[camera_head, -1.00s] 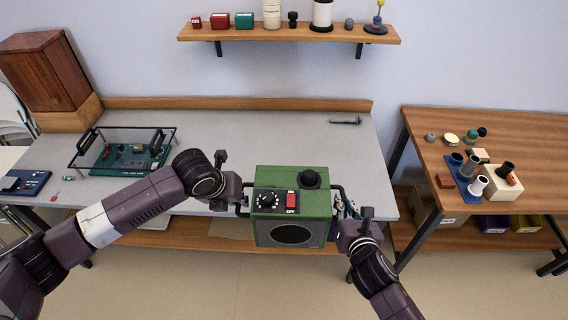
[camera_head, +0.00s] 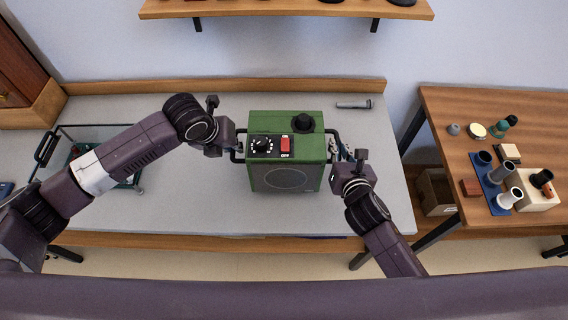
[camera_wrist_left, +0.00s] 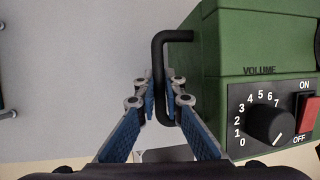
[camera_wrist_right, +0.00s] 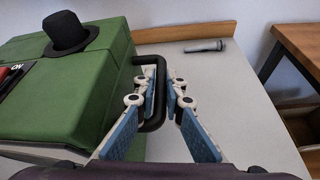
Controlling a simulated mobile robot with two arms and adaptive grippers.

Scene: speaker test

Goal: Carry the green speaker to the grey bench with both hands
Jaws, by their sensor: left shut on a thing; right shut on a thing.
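The green speaker (camera_head: 265,177) is upright over the grey bench (camera_head: 190,215) in the head view. It has a volume knob, a red switch and a black hat-shaped knob on top. I cannot tell whether its base touches the bench top. My left gripper (camera_head: 235,146) is shut on the speaker's left black handle, which shows between blue-padded fingers in the left wrist view (camera_wrist_left: 160,100). My right gripper (camera_head: 338,155) is shut on the right black handle, seen in the right wrist view (camera_wrist_right: 158,100).
A glass-sided case (camera_head: 62,140) with a green board stands at the bench's left, partly behind my left arm. A microphone-like grey rod (camera_head: 354,104) lies at the back right. A wooden table (camera_head: 455,110) with cups and blocks stands at right. A shelf (camera_head: 290,8) hangs above.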

